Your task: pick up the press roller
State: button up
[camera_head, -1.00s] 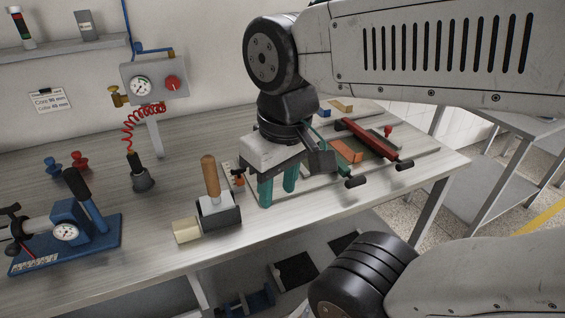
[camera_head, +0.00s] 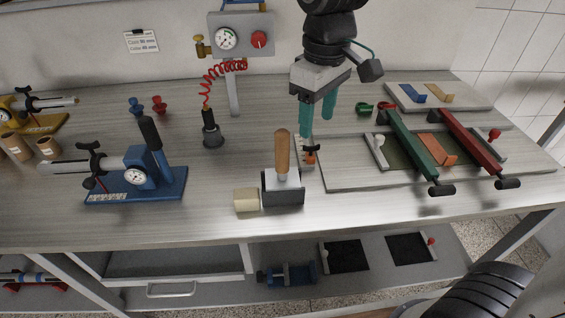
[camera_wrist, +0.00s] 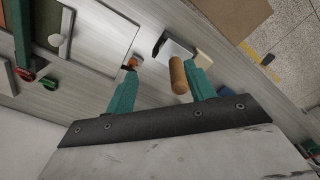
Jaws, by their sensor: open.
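The press roller, as I take it, has an upright wooden handle (camera_head: 283,155) on a grey metal block (camera_head: 283,188). It stands near the middle of the bench, towards the front edge. My gripper (camera_head: 316,125) has two teal fingers, spread apart and empty. In the head view it hangs above the bench, behind and right of the roller. In the wrist view the wooden handle (camera_wrist: 178,76) shows between the open fingers (camera_wrist: 163,78), nearer the right one. I see no contact with it.
A pale block (camera_head: 246,200) sits just left of the roller. A blue gauge tool (camera_head: 140,177) and an air nozzle (camera_head: 211,130) stand further left. A green bar (camera_head: 407,142) and a red bar (camera_head: 472,143) lie right on a board. The bench front is mostly clear.

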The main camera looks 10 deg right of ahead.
jog(key=n, duration=0.2)
send_over(283, 148)
jog(key=w, duration=0.1)
notch_tip(283, 148, down, 2)
jog(key=shift+w+d+f, duration=0.1)
jog(key=shift+w+d, duration=0.05)
jog(key=shift+f, duration=0.35)
notch_tip(283, 148, down, 7)
jog(key=shift+w, duration=0.15)
grip_shut()
